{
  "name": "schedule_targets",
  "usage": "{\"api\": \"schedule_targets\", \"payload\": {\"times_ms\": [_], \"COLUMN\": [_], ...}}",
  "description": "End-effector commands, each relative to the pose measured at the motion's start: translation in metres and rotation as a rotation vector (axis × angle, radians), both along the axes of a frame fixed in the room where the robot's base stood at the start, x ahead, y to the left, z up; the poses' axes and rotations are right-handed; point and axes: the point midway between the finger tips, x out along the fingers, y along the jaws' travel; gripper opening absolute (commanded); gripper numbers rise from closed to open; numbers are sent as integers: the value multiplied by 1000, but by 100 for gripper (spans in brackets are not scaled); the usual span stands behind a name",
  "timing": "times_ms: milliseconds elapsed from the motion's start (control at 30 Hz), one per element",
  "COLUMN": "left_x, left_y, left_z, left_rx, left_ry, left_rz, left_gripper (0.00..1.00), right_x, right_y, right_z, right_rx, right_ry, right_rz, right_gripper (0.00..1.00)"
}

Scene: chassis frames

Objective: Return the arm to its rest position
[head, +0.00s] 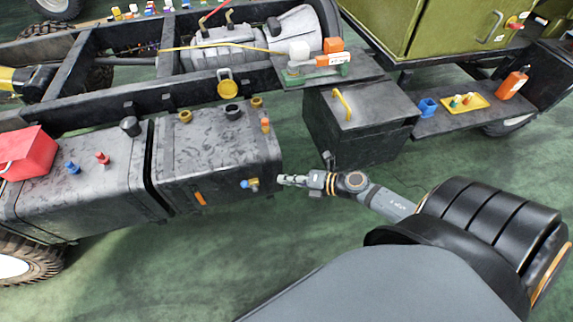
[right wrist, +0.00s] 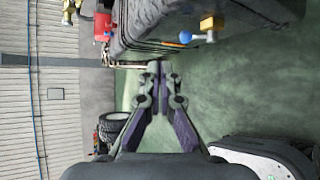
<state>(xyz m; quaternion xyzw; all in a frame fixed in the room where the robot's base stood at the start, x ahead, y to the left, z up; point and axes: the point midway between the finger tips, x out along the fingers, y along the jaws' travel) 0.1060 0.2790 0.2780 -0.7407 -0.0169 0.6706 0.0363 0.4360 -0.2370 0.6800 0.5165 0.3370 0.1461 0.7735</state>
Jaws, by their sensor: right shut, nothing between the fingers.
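My right gripper (head: 290,180) is in the middle of the head view, its arm coming in from the lower right. It points left, with its tips close to the right end of a dark tank (head: 215,150). A small valve with a blue handle (head: 250,184) is on that tank just left of the tips. In the right wrist view the gripper's fingers (right wrist: 158,70) meet at the tips with nothing between them. The blue-handled valve (right wrist: 197,36) shows above and to the right of them, apart from the fingers.
A black box with a yellow handle (head: 360,120) stands behind my right gripper. A side shelf (head: 440,122) with a blue cup and yellow tray is at the right. A red canister (head: 28,152) sits at the far left. The green floor (head: 200,270) in front is clear.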

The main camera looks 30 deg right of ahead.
Motion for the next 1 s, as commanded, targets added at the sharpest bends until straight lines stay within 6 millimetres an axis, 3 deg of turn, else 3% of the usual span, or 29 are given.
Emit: {"api": "schedule_targets", "payload": {"times_ms": [367,467,567,600,667,767,900,1000], "left_x": [0,0,0,0,1,1,1,1], "left_y": [0,0,0,0,0,-1,-1,-1], "left_z": [3,19,44,54,66,84,103,111], "left_rx": [0,0,0,0,0,-1,-1,-1], "left_ry": [0,0,0,0,0,-1,-1,-1], "left_rz": [0,0,0,0,0,0,0,0], "left_gripper": [40,40,40,40,40,40,40,40], "right_x": [2,8,-1,-14,-44,-109,-210,-269], "right_y": [-5,-34,-87,-107,-128,-137,-109,-79], "right_z": [-2,-17,-61,-87,-128,-189,-249,-270], "right_rx": [15,120,321,407,521,673,804,849], "right_ry": [12,88,245,322,437,623,865,998], "right_rz": [-27,-201,-547,-707,-936,-1277,-1670,-1868], "right_gripper": [0,0,0,0,0,0,0,0]}}
